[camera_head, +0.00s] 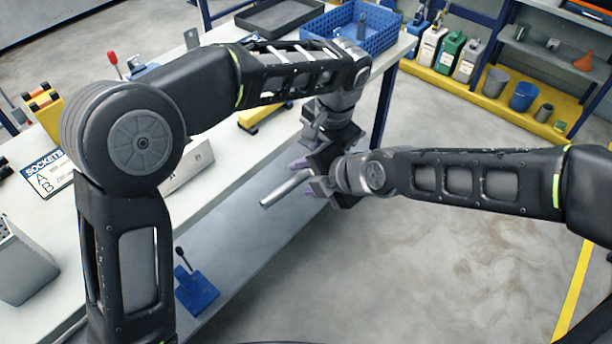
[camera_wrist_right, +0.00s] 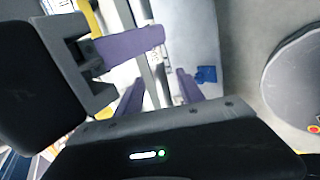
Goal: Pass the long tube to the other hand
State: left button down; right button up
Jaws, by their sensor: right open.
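The long tube (camera_head: 285,188) is a plain silver rod held in the air over the bench's front edge, tilted, its near end pointing down-left. My left gripper (camera_head: 306,158) reaches down from above at the tube's upper end. In the right wrist view its purple finger (camera_wrist_right: 128,45) crosses the tube (camera_wrist_right: 158,82); its other finger is hidden. It appears shut on the tube. My right gripper (camera_head: 313,182) comes in from the right, close below the left one. Its open purple fingers (camera_wrist_right: 157,95) lie on either side of the tube in the wrist view.
The white bench (camera_head: 225,180) runs diagonally behind, with a blue crate (camera_head: 385,40) and dark tray (camera_head: 275,18) at the back. A blue stand (camera_head: 197,290) is at lower left. A yellow-edged shelf (camera_head: 495,100) holds bottles and buckets. The floor at lower right is clear.

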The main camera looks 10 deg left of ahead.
jog(key=shift+w+a+f, duration=0.1)
jog(key=shift+a+f, duration=0.05)
jog(key=shift+f, duration=0.05)
jog(key=shift+c, duration=0.2)
grip_shut()
dwell(0.5)
pick_arm(q)
jog(key=c, duration=1.2)
grip_release()
notch_tip(320, 180, up, 7)
jog(key=shift+s+d+r, duration=0.2)
jog(key=shift+s+d, duration=0.15)
jog(key=shift+d, duration=0.1)
